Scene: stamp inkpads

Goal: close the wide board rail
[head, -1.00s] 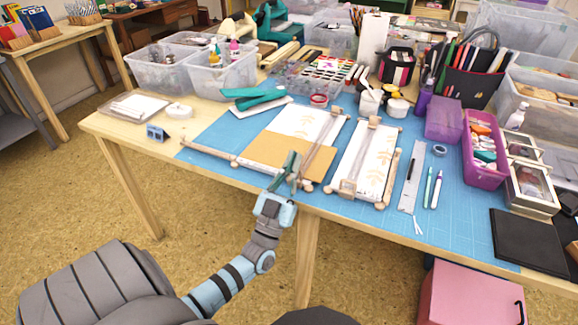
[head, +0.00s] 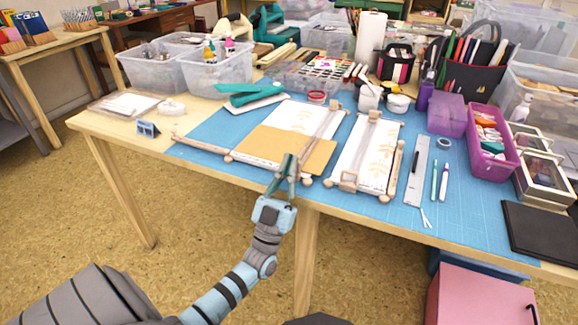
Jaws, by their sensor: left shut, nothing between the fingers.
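The wide board (head: 258,152), brown at the front with a white printed sheet on its back part, lies on the blue mat. My left gripper (head: 288,163) is shut and empty at the board's front edge, near the front right corner. It hides part of that edge, and I cannot tell whether it touches. My right gripper is not in view.
A narrower board (head: 365,157) with its own rails lies just right. A stapler-like green tool (head: 252,94) is behind the wide board, and a small blue block (head: 148,129) sits left of the rail. The table's front edge (head: 150,155) is close.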

